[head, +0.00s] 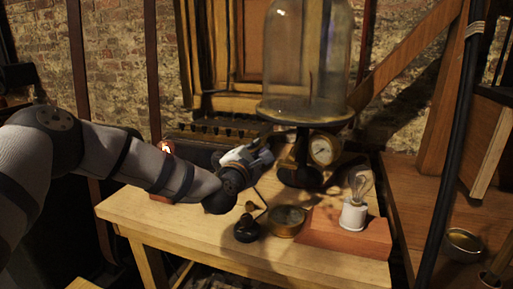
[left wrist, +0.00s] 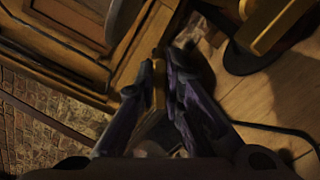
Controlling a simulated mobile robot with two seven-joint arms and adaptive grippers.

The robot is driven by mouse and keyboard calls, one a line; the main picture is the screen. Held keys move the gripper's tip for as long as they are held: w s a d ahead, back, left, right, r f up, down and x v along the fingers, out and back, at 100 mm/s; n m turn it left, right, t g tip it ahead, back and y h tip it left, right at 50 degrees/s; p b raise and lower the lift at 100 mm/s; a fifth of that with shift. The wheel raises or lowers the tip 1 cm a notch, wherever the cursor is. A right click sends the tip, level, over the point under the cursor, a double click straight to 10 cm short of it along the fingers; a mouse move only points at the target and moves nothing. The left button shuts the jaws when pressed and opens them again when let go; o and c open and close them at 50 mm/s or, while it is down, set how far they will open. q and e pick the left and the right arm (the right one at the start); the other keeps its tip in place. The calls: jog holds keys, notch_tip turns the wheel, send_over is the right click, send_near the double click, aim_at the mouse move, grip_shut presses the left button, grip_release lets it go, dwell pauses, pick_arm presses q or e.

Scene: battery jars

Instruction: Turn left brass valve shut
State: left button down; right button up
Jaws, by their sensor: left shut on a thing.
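My left gripper (head: 264,148) reaches in from the left over the wooden bench, at the foot of the glass bell jar (head: 305,60) and its dark stand. In the left wrist view my left gripper (left wrist: 162,72) has its two dark fingers close together around a narrow brass-coloured piece (left wrist: 158,98), which looks like the left brass valve's handle. In the head view the valve is hidden by the gripper, and how far it is turned cannot be told. My right gripper is in neither view.
A round gauge (head: 323,149) stands right of the gripper. A black knob-like object (head: 246,229), a brass dish (head: 287,219) and a light bulb (head: 360,186) on a reddish block (head: 345,236) stand nearer the front. The bench's (head: 160,215) front left is clear.

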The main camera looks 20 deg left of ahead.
pick_arm(q)
jog(key=m, duration=0.3)
jog(key=shift+m, duration=0.3)
jog(key=shift+f+m+p, duration=0.15)
jog(key=shift+m+p, duration=0.25)
jog(key=shift+m, duration=1)
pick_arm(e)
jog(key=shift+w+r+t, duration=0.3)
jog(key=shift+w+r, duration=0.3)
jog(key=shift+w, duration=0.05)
pick_arm(q)
jog(key=c, duration=1.7)
grip_release()
jog(key=s, duration=1.2)
jog(key=shift+a, duration=0.25)
